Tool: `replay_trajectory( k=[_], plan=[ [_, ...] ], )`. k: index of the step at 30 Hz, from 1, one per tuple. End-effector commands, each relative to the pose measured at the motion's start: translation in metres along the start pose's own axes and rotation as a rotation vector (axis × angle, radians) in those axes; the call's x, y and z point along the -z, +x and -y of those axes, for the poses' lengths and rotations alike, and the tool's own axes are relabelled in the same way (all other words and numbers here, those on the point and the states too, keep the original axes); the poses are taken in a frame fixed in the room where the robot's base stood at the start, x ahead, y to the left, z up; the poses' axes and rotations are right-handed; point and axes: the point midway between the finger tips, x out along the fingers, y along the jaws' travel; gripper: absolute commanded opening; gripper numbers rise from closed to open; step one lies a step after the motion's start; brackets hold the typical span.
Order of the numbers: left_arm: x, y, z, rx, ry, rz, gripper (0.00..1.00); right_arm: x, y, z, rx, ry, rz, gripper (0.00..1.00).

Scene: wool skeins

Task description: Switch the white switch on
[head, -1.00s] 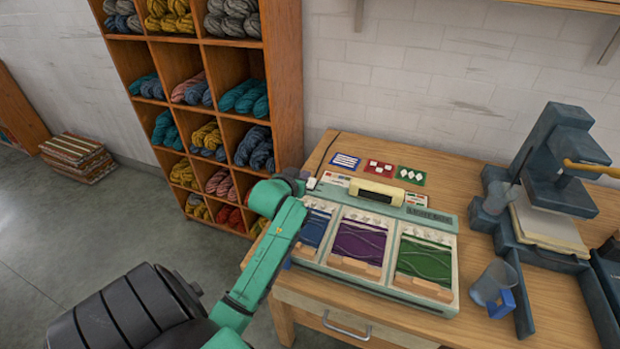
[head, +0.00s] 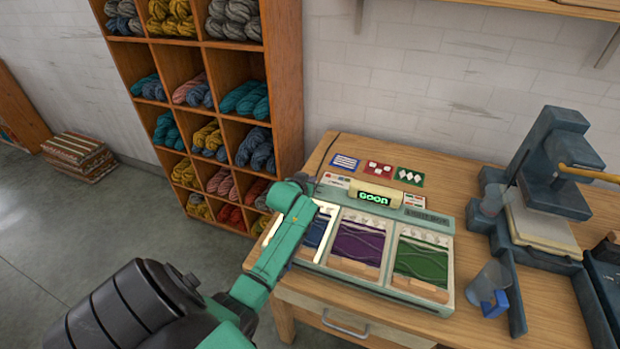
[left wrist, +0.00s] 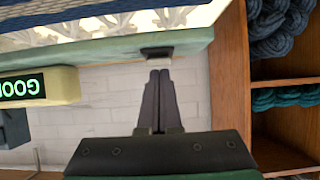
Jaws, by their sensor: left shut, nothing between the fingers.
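The cream and teal machine (head: 430,213) stands on the wooden table, with blue, purple and green panels. Its display (head: 375,196) is lit with green letters, and it also shows in the left wrist view (left wrist: 25,87). My left gripper (head: 312,181) is at the machine's back left corner. In the left wrist view the gripper (left wrist: 160,75) has its fingers together and empty, with the tips close to a small dark fitting (left wrist: 157,53) on the machine's teal edge. The white switch cannot be clearly made out now; my gripper covers that corner in the head view. My right gripper is not in view.
A wooden shelf (head: 294,60) with wool skeins stands behind my left arm. Three small cards lie behind the machine. A blue-grey press (head: 550,170) and a clear jug (head: 488,284) with a blue handle stand to the right. Bare table lies between machine and jug.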

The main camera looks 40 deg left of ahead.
Motion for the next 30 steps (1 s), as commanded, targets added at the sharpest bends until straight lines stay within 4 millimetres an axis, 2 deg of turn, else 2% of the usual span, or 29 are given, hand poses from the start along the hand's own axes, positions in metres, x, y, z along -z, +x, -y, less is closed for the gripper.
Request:
replay_trajectory(
  k=[5, 15, 24, 26, 30],
  plan=[
    [-0.003, 0.001, 0.000, 0.000, 0.000, 0.002, 0.00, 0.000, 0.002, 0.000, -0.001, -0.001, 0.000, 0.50],
    [0.009, 0.010, -0.001, -0.001, 0.001, 0.001, 0.00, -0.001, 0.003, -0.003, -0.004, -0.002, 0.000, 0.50],
    [0.010, 0.010, 0.000, -0.001, 0.000, 0.001, 0.00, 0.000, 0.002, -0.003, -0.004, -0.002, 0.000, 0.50],
    [0.013, 0.009, 0.000, 0.000, 0.000, 0.001, 0.00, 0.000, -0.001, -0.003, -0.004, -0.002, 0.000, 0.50],
    [0.037, 0.001, 0.000, -0.001, 0.001, 0.000, 0.00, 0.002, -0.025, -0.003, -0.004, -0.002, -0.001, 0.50]
  ],
)
